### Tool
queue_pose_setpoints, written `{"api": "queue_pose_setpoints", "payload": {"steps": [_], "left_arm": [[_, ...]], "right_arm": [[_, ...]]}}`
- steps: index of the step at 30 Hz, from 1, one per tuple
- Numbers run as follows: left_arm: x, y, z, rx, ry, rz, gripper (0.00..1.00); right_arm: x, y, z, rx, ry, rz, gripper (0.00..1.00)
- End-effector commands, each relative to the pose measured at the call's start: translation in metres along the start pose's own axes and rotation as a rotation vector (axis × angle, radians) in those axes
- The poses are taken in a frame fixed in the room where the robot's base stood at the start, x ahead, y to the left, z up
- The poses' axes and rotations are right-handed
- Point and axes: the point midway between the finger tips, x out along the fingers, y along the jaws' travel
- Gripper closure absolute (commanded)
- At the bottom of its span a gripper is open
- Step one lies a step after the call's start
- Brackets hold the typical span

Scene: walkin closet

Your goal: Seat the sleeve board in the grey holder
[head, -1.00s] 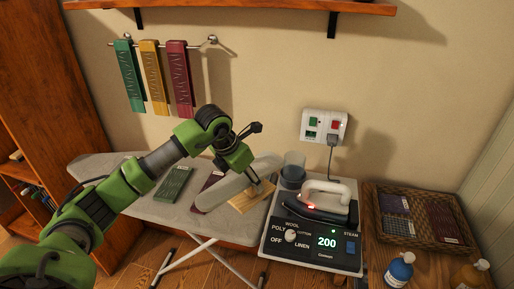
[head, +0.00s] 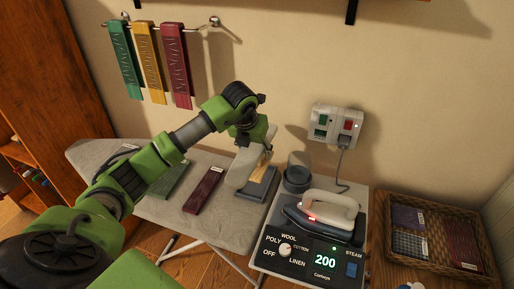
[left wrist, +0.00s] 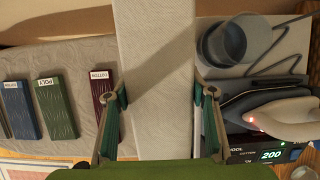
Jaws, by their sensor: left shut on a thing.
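The sleeve board (head: 240,170) is a pale padded board with a light wooden part (head: 261,165). My left gripper (head: 252,140) is shut on it, above the right part of the ironing board. In the left wrist view the sleeve board (left wrist: 155,75) runs lengthwise between the two fingers (left wrist: 160,100). The grey holder (head: 256,190) lies on the ironing board just below and right of the sleeve board. The sleeve board and my gripper partly hide it, and I cannot tell whether the two touch. My right gripper is not in view.
Dark red (head: 203,190) and green (head: 174,181) labelled pieces lie left of the holder on the ironing board (head: 225,220). The iron (head: 325,220) on its control station (head: 310,258) and a grey cup (head: 298,178) stand close right. A wicker basket (head: 485,225) is further right.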

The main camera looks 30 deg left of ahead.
Motion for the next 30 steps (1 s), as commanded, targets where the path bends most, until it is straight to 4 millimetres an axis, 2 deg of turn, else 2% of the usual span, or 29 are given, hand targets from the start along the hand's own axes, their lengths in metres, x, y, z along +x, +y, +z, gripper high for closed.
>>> {"api": "queue_pose_setpoints", "payload": {"steps": [2, 5, 8, 13, 16, 30], "left_arm": [[0.005, -0.001, -0.001, 0.0, -0.003, -0.002, 0.88], [0.012, -0.001, -0.004, 0.0, -0.003, -0.002, 0.88], [0.019, 0.0, -0.007, 0.001, -0.004, -0.002, 0.88], [0.031, 0.0, -0.012, 0.001, -0.004, -0.002, 0.88], [0.038, 0.0, -0.015, 0.001, -0.005, -0.001, 0.88], [0.069, 0.0, -0.027, 0.0, -0.005, -0.002, 0.88]], "right_arm": [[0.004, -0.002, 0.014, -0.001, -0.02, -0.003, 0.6], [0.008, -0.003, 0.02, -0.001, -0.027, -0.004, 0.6], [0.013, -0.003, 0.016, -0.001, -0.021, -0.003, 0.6], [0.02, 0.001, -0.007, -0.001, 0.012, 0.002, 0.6], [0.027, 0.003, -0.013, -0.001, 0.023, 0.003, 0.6], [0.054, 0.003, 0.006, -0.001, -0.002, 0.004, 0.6]]}}
